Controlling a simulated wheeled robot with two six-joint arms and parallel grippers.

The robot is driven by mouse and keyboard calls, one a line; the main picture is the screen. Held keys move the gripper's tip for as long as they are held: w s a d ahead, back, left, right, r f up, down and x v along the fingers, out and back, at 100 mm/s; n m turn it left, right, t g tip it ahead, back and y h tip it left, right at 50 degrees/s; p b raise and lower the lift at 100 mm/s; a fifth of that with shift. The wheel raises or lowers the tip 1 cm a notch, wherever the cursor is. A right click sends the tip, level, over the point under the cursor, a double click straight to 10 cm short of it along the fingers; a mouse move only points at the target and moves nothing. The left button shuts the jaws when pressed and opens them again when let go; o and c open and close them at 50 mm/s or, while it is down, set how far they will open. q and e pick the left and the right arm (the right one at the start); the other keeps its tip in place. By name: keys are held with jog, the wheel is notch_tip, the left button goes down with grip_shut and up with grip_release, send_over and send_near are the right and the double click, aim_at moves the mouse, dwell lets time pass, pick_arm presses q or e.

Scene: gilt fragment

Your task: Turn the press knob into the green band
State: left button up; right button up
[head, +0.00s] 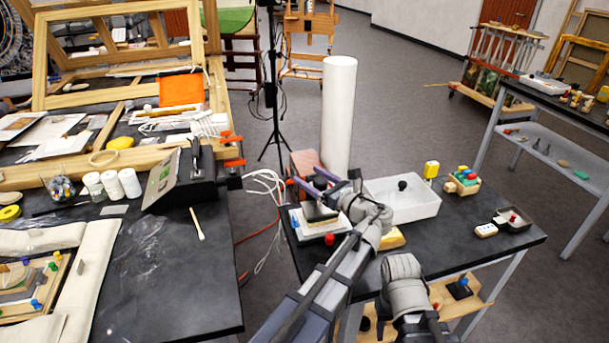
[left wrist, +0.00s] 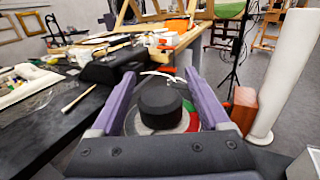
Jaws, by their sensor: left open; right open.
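The black press knob (left wrist: 160,103) shows in the left wrist view, in front of a round dial. A green band (left wrist: 189,106) and a red band (left wrist: 194,122) show at the dial's right side, partly covered by the knob and a finger. I cannot make out a pointer mark on the knob. My left gripper (left wrist: 162,82) is open, with one purple finger on each side of the knob; I cannot tell whether either touches it. In the head view my left gripper (head: 305,178) is over the left end of the right table, where the knob is hard to make out. My right gripper's fingers are hidden.
A reddish-brown block (head: 304,162) and a tall white cylinder (head: 339,115) stand near the left gripper. A white tray (head: 412,211) is right of it. A cluttered table (head: 188,290) stands left, across a floor gap with loose cables (head: 268,185).

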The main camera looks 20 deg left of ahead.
pick_arm(q)
jog(key=shift+d, duration=0.15)
jog(key=shift+c, duration=0.3)
grip_shut()
dwell(0.3)
